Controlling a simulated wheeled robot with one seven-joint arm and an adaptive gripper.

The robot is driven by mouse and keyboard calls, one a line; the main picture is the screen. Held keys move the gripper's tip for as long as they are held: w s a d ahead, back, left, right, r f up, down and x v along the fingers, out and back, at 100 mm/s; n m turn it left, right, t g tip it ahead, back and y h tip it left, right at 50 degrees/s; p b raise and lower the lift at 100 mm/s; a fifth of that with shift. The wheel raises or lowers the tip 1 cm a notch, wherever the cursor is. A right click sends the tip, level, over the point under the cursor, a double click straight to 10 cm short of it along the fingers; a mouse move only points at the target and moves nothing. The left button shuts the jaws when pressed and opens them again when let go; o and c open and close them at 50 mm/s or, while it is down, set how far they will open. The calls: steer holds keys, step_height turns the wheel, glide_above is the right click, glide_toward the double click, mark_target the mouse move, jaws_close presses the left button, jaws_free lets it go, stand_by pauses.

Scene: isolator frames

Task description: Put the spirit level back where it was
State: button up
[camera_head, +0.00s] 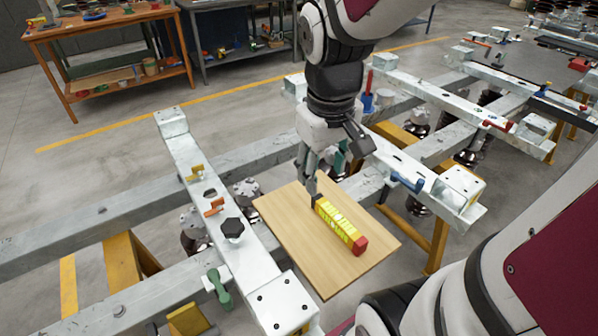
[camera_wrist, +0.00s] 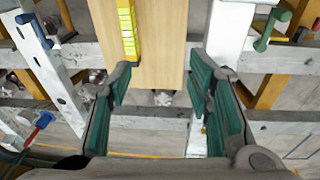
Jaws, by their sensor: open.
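The spirit level (camera_head: 338,223) is a yellow bar with a red end block. It lies on a light wooden board (camera_head: 283,213), its red end towards the near right. In the wrist view the level (camera_wrist: 127,27) runs up from beside the left fingertip and out of the top edge; its red end is out of that view. My gripper (camera_head: 325,178) is open and empty over the far end of the board. In the wrist view its green-padded fingers (camera_wrist: 160,75) are wide apart, with the level left of the gap. I cannot tell whether a finger touches it.
The board rests across a metal frame between two white crossbeams (camera_head: 204,178). A black hex knob (camera_head: 233,228), a green-handled tool (camera_head: 218,290) and a blue handle (camera_head: 407,181) are on the beams. A red-and-blue post (camera_head: 368,100) stands behind my gripper. The board's left side is bare.

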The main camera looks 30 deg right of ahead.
steer(key=s+a+r+t, duration=0.1)
steer(key=s+a+r, duration=0.1)
steer(key=s, duration=0.3)
steer(key=s+a+r+y, duration=0.1)
steer(key=s+a+r, duration=0.2)
steer(key=s+a, duration=0.2)
steer(key=shift+s+a+r+t, duration=0.15)
steer(key=shift+s+r+t, duration=0.1)
steer(key=shift+r+t, duration=0.15)
steer(key=shift+t, duration=0.5)
step_height(320, 180, up, 5)
steer(key=p, duration=0.4)
steer(key=shift+f, duration=0.1)
